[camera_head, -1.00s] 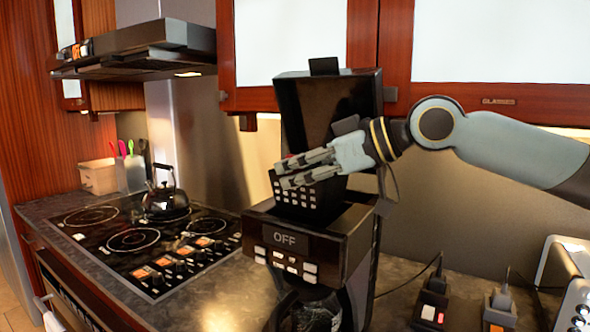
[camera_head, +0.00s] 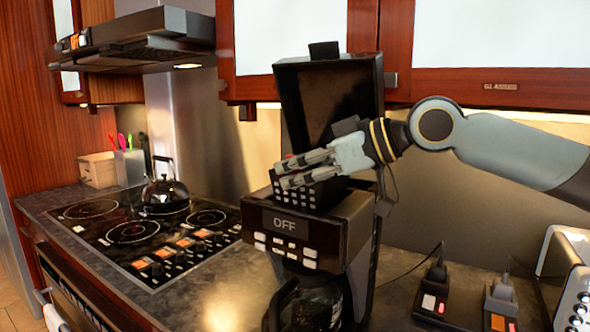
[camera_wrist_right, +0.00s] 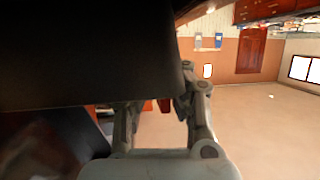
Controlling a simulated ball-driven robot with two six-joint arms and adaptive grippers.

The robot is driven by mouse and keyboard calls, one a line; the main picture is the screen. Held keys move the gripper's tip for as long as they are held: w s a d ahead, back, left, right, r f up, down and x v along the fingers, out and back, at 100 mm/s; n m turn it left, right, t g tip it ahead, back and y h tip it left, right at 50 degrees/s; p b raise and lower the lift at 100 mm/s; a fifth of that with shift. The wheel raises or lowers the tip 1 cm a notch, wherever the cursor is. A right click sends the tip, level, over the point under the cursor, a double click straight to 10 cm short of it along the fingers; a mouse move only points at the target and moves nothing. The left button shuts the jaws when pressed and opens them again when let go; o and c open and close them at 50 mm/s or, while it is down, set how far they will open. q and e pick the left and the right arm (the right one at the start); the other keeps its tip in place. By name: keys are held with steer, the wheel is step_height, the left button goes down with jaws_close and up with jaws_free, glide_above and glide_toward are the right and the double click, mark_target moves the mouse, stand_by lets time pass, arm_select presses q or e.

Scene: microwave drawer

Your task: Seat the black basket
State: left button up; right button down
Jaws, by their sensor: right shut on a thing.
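The black basket (camera_head: 316,197) has a pale square grid on its side and sits in the top opening of the black coffee maker (camera_head: 318,232). Its lower part is hidden behind the machine's front, so I cannot tell whether it rests fully down. The coffee maker's lid (camera_head: 335,95) stands open behind it, and its display reads OFF. My right gripper (camera_head: 282,174) is shut on the basket at its upper edge. In the right wrist view a large dark surface (camera_wrist_right: 90,50), probably the basket, fills the upper left beside the fingers (camera_wrist_right: 160,105). My left gripper is out of view.
A glass carafe (camera_head: 318,305) stands under the coffee maker. A stove with a black kettle (camera_head: 166,190) is at left. Plugs and cords (camera_head: 436,285) and a silver appliance (camera_head: 570,270) are at right.

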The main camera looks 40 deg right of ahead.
steer(key=shift+f+b, duration=0.9)
steer(key=shift+f, duration=0.4)
steer(key=c, duration=1.3)
jaws_free()
steer(key=shift+c, duration=0.2)
steer(key=shift+r, duration=0.2)
step_height(320, 180, up, 10)
steer(key=shift+f, duration=0.15)
